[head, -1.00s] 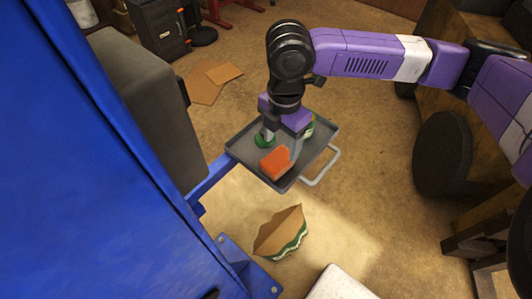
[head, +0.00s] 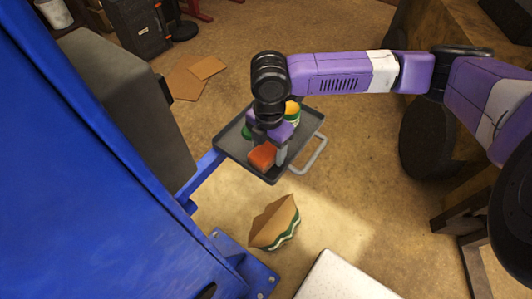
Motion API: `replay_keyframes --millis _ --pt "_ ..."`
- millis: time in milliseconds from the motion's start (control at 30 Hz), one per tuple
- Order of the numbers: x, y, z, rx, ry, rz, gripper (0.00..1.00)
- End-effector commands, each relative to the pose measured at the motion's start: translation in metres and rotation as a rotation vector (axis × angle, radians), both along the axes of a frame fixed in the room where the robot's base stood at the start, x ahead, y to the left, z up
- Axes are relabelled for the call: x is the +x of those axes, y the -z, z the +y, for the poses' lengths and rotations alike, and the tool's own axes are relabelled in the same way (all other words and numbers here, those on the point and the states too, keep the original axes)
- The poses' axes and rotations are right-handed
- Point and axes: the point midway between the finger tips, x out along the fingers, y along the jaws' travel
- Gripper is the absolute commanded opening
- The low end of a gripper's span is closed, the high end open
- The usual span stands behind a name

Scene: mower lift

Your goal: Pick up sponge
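The sponge appears to be the orange-red block (head: 261,157) lying in a dark grey tray (head: 237,155) near its front edge. My gripper (head: 270,144) points down over the tray with its two fingers apart. One finger is behind the block and the other is close to its right side. I cannot tell whether either finger touches it. The gripper body hides part of the tray.
The tray has a grey side handle (head: 313,157) and is joined to a blue lift arm (head: 203,172). A yellow-topped green-and-white item (head: 292,111) and a green item (head: 247,131) are also in the tray. A brown-and-green object (head: 275,223) lies on the floor.

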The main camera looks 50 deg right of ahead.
Motion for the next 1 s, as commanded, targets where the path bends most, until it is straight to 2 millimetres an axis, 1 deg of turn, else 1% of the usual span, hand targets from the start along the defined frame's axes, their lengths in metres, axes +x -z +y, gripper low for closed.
replay_keyframes --millis 33,167,200,233,467,567,667,767,867,967,1000 --pt "0.000 0.000 0.000 0.000 0.000 0.000 0.50" --pt "0.000 0.000 0.000 0.000 0.000 0.000 0.24" --pt "0.000 0.000 0.000 0.000 0.000 0.000 0.16" --pt "0.000 0.000 0.000 0.000 0.000 0.000 0.15" --pt "0.000 -0.001 0.000 0.000 0.000 0.000 0.14" --pt "0.000 -0.005 -0.001 -0.001 0.000 -0.001 0.14" --pt "0.001 -0.013 -0.001 -0.001 0.001 -0.002 0.14" --pt "0.001 -0.026 0.000 -0.001 0.000 -0.003 0.14" --pt "0.001 -0.046 -0.001 -0.002 -0.001 -0.004 0.14" --pt "0.001 -0.072 -0.001 -0.003 -0.001 -0.004 0.14" --pt "0.001 -0.084 -0.001 -0.003 -0.001 -0.004 0.14"
